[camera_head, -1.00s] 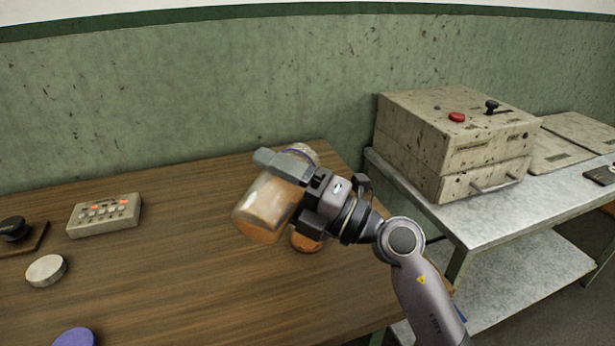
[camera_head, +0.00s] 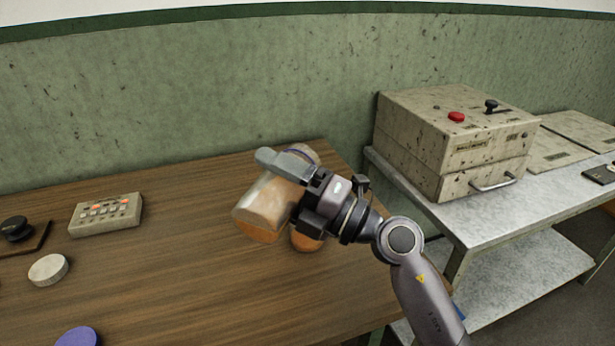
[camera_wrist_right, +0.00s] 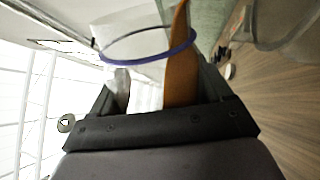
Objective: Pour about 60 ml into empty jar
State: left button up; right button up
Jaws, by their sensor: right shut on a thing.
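My right gripper (camera_head: 293,190) is shut on a clear glass jar (camera_head: 268,200), held tilted over the wooden table. Orange-brown liquid shows at the jar's lower left end. In the right wrist view, a purple-blue rim (camera_wrist_right: 150,60) and a strip of orange-brown liquid (camera_wrist_right: 181,75) show beyond the fingers. A second orange-brown bottomed vessel (camera_head: 305,241) shows just below the gripper, mostly hidden by it. I cannot tell how full it is, or whether the rim behind the upper finger belongs to it. My left gripper is out of view.
On the wooden table (camera_head: 190,270) stand a button box (camera_head: 106,214), a pale round disc (camera_head: 48,269), a purple round thing (camera_head: 77,337) and a black knob (camera_head: 16,228). A beige machine (camera_head: 450,145) sits on a metal bench (camera_head: 480,215) at right. The table's middle is clear.

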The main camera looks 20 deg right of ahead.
pick_arm(q)
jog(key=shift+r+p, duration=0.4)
jog(key=shift+p, duration=0.05)
pick_arm(e)
jog(key=shift+r+m, duration=0.2)
jog(key=shift+m, duration=0.1)
dwell(0.4)
jog(key=b, duration=0.1)
jog(key=f+n+b, duration=0.1)
jog(key=b, duration=0.1)
jog(key=f+n+b, duration=0.1)
jog(key=b, duration=0.1)
jog(key=shift+s+a+f+g+y, duration=0.1)
jog(key=shift+s+a+g+y, duration=0.15)
jog(key=shift+s+g+y, duration=0.05)
jog(key=shift+s+a+n+b, duration=0.1)
jog(key=shift+n+b, duration=0.6)
jog(key=shift+r+n+g+p, duration=0.4)
jog(key=shift+r+n+g, duration=0.1)
jog(key=shift+n, duration=0.4)
jog(key=shift+f+n+b, duration=0.45)
jog(key=shift+n+b, duration=0.05)
jog(key=shift+b, duration=0.05)
jog(key=shift+f+n+g+y, duration=0.15)
jog(key=shift+n+g+y, duration=0.15)
jog(key=shift+n+g, duration=0.15)
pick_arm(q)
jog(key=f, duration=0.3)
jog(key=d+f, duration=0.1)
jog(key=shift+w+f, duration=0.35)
